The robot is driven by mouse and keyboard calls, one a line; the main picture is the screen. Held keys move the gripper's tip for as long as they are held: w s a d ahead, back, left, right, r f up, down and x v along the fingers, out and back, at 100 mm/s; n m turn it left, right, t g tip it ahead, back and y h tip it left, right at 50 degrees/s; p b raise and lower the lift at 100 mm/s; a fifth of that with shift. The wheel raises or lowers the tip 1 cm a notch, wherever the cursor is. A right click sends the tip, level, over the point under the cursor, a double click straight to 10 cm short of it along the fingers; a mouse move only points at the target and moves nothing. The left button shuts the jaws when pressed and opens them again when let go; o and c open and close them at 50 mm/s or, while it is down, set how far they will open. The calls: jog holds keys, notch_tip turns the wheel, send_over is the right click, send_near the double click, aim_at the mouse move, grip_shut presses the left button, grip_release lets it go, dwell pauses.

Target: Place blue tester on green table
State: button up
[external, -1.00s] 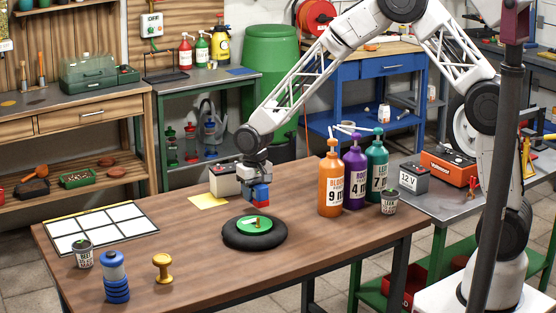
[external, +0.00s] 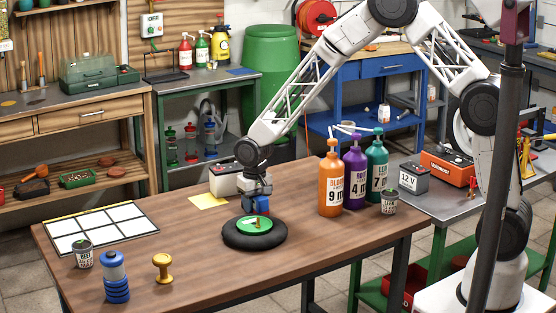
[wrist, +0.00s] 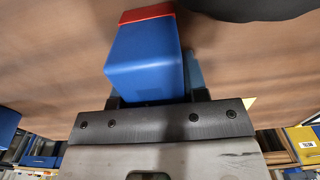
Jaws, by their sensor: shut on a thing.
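The blue tester, a blue block with a red end (external: 262,204), is held upright, red end down, just above or behind the far side of a green disc (external: 248,226). The disc lies in a black ring-shaped base on the wooden table and has a small brown peg. I cannot tell whether the tester touches the disc. My gripper (external: 258,192) is shut on the tester. In the wrist view the tester (wrist: 145,60) fills the space between the fingers, and the black base (wrist: 250,8) shows at the top right. Green-framed side tables (external: 197,83) stand behind and at right.
On the wooden table, orange (external: 331,184), purple and teal pump bottles stand right of the disc. A battery (external: 224,180) and yellow sheet lie behind. A white-celled tray (external: 95,228), small cup, blue ringed object and yellow knob sit left. The front middle is clear.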

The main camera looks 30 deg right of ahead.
jog(key=o, duration=1)
notch_tip(320, 180, up, 12)
jog(key=shift+r, duration=0.1)
dwell(0.9)
